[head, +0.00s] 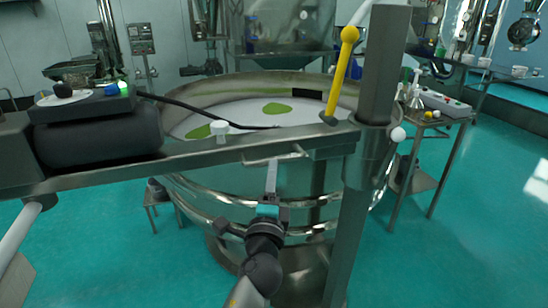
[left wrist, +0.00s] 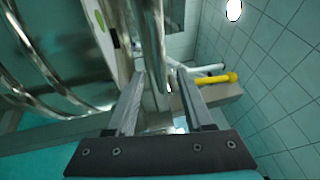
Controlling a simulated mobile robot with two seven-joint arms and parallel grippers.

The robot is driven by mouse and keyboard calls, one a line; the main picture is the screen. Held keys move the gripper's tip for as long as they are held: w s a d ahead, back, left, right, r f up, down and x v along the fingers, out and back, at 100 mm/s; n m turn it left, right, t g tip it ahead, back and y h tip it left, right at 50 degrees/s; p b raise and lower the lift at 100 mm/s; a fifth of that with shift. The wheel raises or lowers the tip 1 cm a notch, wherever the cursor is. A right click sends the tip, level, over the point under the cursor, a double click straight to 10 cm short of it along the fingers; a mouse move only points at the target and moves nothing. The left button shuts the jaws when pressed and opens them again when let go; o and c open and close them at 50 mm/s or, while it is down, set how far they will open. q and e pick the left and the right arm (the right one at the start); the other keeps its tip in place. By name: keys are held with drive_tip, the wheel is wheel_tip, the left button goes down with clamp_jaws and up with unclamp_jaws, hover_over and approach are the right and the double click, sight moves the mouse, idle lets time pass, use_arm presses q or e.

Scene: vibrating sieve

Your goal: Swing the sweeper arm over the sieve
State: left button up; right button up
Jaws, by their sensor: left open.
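The sieve (head: 240,113) is a large round steel drum with a pale mesh and green patches. The sweeper arm (head: 190,162) looks to be the long grey beam across its near side, with a dark motor at its left end. At its right end it meets an upright steel post (head: 378,75) with a yellow lever (head: 342,70). My left gripper (head: 271,168) is open just below the beam, near a small bar handle (head: 278,158). In the left wrist view its open fingers (left wrist: 160,78) point toward the beam (left wrist: 222,95); contact is unclear. My right gripper is not in view.
A side table (head: 440,118) with flasks and a small device stands to the right. A control box (head: 85,103) with a green light sits above the motor. A dark cable (head: 205,112) runs from there over the mesh. Floor is clear at the right front.

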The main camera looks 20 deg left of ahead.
use_arm(q)
drive_tip(key=shift+x, duration=3)
clamp_jaws()
